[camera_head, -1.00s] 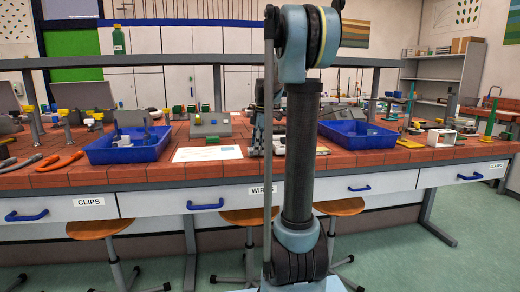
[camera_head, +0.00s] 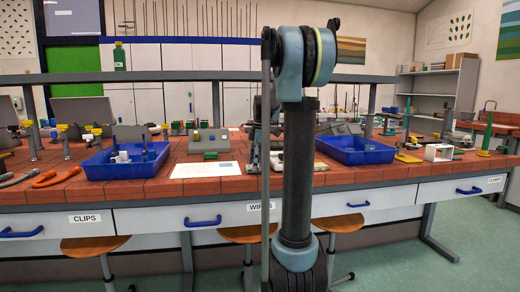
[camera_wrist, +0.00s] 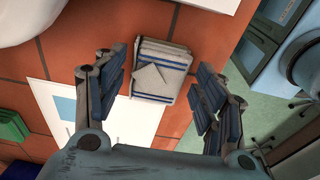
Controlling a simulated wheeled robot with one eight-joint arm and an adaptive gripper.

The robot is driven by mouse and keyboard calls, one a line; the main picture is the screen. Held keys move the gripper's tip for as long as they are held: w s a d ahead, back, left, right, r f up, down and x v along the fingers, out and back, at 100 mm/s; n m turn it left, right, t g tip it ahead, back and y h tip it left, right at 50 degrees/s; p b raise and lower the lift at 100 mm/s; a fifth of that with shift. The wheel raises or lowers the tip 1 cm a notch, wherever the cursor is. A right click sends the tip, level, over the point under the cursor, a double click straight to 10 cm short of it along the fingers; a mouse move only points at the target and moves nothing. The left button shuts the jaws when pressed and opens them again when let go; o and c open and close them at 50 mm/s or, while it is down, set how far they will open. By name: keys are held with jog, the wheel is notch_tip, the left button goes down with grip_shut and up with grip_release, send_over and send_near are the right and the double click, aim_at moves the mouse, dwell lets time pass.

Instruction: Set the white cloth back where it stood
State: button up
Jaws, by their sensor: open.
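The white cloth (camera_wrist: 162,70), folded with blue stripes and a loose corner on top, shows in the wrist view. It appears to lie on the red tiles near the bench edge. My gripper (camera_wrist: 160,78) is open, with one blue-padded finger on each side of the cloth. In the head view my arm stands in front of the bench and I cannot make out the cloth.
A white sheet with a blue patch (camera_head: 205,170) lies on the bench (camera_head: 190,190) beside the cloth. Blue trays stand left (camera_head: 127,171) and right (camera_head: 356,157). A green block (camera_wrist: 12,126) shows in the wrist view. Stools stand under the bench.

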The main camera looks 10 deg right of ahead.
notch_tip(320, 180, up, 17)
jog(key=d, duration=0.2)
dwell(0.3)
jog(key=s+a+f+m+t, duration=0.1)
jog(key=s+f+m, duration=0.4)
jog(key=s+f, duration=0.4)
jog(key=s+a+f+m, duration=0.2)
jog(key=s+f+m, duration=0.35)
jog(key=s, duration=0.65)
jog(key=s+f+m, duration=0.3)
jog(key=s+f, duration=0.4)
jog(key=f, duration=0.3)
jog(key=s+f+m+t+h, duration=0.1)
jog(key=s+f+m, duration=0.3)
jog(key=s+f, duration=0.3)
notch_tip(320, 180, down, 4)
jog(key=shift+d+r, duration=0.15)
jog(key=shift+d, duration=0.25)
jog(key=shift+s, duration=0.1)
jog(key=shift+w+f, duration=0.2)
jog(key=shift+w, duration=0.25)
